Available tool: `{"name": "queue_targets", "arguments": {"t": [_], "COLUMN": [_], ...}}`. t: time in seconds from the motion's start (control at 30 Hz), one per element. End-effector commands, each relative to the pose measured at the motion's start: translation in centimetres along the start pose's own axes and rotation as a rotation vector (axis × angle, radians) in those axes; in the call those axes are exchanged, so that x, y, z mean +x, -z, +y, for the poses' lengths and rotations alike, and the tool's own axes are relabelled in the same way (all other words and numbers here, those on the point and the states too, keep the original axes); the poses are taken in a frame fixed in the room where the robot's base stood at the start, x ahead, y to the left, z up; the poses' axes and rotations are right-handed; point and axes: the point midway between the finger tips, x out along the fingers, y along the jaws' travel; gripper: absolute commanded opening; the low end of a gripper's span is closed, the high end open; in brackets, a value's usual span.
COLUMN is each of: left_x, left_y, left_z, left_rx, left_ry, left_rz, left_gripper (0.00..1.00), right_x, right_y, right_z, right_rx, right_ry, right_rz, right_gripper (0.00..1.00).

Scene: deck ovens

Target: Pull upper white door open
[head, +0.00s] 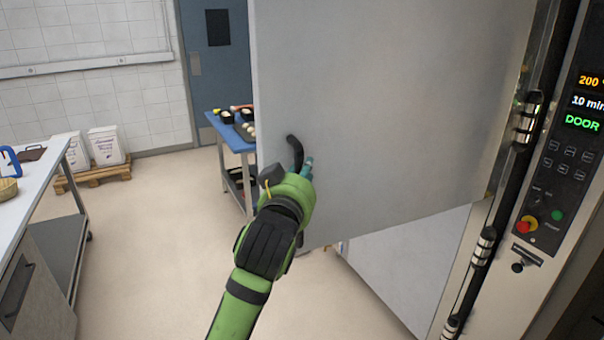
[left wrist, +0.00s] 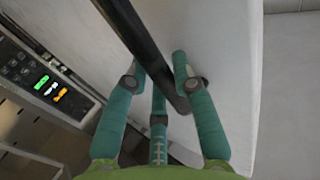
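The upper white door (head: 390,100) is a large pale panel standing swung out from the oven front, and it fills the middle of the head view. Its dark curved handle (head: 296,150) is near the panel's lower left edge. My left gripper (head: 304,172) is at this handle. In the left wrist view, the green fingers (left wrist: 160,75) are on both sides of the black handle bar (left wrist: 132,28), apparently closed around it, close to the door face (left wrist: 225,60). The finger contact is partly hidden in the head view. My right gripper is not in view.
A lower white panel (head: 410,265) shows beneath the upper door. The oven control panel (head: 570,150) is at the right, with a lit DOOR display. A blue table (head: 232,137) stands behind the door's free edge. A steel worktable (head: 40,190) is at left, with open floor between.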

Motion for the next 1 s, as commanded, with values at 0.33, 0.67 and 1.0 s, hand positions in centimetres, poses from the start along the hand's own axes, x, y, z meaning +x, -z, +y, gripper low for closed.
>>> {"name": "queue_targets", "arguments": {"t": [0.33, 0.67, 1.0], "left_x": [0.0, -2.5, -9.2], "left_y": [0.0, 0.0, 0.0], "left_z": [0.0, 0.0, 0.0], "left_rx": [0.000, -0.002, -0.001], "left_ry": [0.000, -0.001, -0.001], "left_rz": [0.001, 0.002, 0.002], "left_gripper": [0.51, 0.51, 0.51], "right_x": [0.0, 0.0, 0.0], "right_y": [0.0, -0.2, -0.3], "right_z": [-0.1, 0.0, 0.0], "right_rx": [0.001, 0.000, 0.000], "right_ry": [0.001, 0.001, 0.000], "right_rz": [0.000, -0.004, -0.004], "right_gripper": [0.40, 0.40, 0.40]}}
